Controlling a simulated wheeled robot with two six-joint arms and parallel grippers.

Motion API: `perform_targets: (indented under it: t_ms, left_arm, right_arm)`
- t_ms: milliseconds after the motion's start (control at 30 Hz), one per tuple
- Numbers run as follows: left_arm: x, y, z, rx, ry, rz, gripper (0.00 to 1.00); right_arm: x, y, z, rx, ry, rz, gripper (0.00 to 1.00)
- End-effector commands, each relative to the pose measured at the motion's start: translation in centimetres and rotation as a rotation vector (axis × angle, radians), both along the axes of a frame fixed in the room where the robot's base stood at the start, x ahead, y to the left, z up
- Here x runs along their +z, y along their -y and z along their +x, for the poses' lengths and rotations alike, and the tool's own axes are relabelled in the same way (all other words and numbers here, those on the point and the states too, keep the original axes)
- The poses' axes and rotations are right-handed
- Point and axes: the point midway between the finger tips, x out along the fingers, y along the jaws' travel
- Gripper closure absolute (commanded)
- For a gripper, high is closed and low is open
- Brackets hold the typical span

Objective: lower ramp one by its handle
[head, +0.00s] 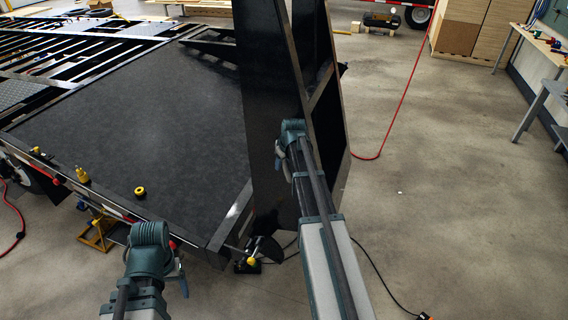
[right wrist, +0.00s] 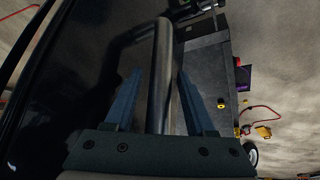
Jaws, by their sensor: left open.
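Ramp one (head: 268,85) is a tall black panel standing upright at the right rear corner of the trailer deck. Its handle (right wrist: 165,75), a bent grey metal bar, shows in the right wrist view. My right gripper (right wrist: 160,85) has its two blue fingers on either side of this bar, with a gap visible at the left finger. It is open around the handle. In the head view my right arm reaches up to the ramp and its fingertips are hidden. My left gripper (head: 152,238) is open, low in front of the deck edge, away from the ramp.
The dark trailer deck (head: 140,120) fills the left side, with a yellow-black roll (head: 140,191) and a yellow bottle (head: 82,174) on it. A red hose (head: 395,110) lies on the floor right of the ramp. The concrete floor at right is mostly clear.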

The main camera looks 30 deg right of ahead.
Motion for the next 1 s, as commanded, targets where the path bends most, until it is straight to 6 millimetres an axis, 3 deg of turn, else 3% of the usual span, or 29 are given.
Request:
perform_targets:
  t_ms: [33, 200, 300, 1000]
  left_arm:
    - [0.0, 0.0, 0.0, 0.0, 0.0, 0.0, 0.23]
    - [0.0, 0.0, 0.0, 0.0, 0.0, 0.0, 0.23]
    - [0.0, 0.0, 0.0, 0.0, 0.0, 0.0, 0.23]
    - [-0.01, 0.0, 0.0, 0.0, 0.0, 0.0, 0.23]
  right_arm:
    - [0.01, 0.0, -0.01, 0.0, 0.0, 0.0, 0.56]
    - [0.0, 0.0, -0.01, 0.0, 0.0, 0.0, 0.87]
    - [0.0, 0.0, -0.01, 0.0, 0.0, 0.0, 1.0]
    - [-0.01, 0.01, -0.03, 0.0, 0.0, 0.0, 1.0]
